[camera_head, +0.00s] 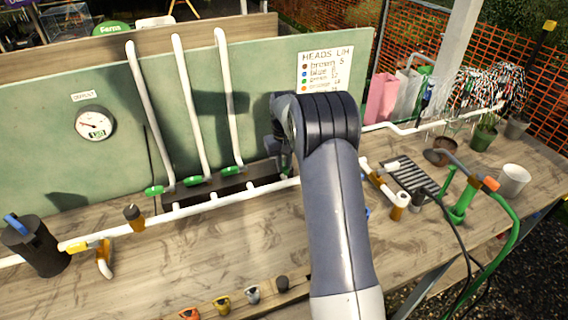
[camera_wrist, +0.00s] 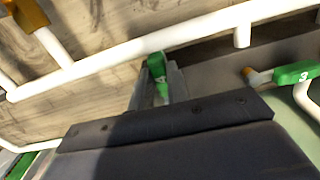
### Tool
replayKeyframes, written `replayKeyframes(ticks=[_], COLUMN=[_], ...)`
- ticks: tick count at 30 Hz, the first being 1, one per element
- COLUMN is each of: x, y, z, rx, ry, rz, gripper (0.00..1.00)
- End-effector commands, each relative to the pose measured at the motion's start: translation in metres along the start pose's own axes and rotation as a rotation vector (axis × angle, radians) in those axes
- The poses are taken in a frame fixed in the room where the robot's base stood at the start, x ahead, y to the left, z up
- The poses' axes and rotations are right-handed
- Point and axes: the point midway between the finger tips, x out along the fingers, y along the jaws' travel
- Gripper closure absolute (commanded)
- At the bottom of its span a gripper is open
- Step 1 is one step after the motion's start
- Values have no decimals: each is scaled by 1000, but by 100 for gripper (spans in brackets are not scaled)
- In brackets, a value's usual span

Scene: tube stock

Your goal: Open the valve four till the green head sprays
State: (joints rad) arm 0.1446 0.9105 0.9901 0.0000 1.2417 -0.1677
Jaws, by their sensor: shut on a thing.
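Valve four's green handle (camera_wrist: 158,70) is between my gripper's two grey fingers (camera_wrist: 158,88) in the wrist view. Its number is partly hidden by the fingers. In the head view my gripper (camera_head: 281,155) is at the foot of the green board, and my arm hides most of this valve. Valve three's green handle (camera_wrist: 297,72), marked 3, lies to the right in the wrist view. A sign (camera_head: 326,72) headed HEADS lists colours with numbers, green among them. I cannot pick out the green head, and no spray shows.
A white pipe (camera_head: 230,197) runs along the bench in front of the valves. Three upright white pipes (camera_head: 190,110) stand before the board (camera_head: 60,140). A round gauge (camera_head: 95,123) is at left. A green stand (camera_head: 464,200) with a hose and a white cup (camera_head: 513,180) are at right.

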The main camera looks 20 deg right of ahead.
Motion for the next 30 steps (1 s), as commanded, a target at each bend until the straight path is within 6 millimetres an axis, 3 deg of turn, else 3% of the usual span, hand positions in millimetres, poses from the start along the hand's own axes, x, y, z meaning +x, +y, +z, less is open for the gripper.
replayKeyframes(ticks=[1,2,9,20,30], x=[-1,-1,-1,-9,-73], y=[0,0,0,0,0], z=[-1,-1,0,-1,-1], rx=[0,0,1,1,1], ry=[3,3,2,4,6], rz=[0,0,0,1,1], gripper=[100,82,63,62,62])
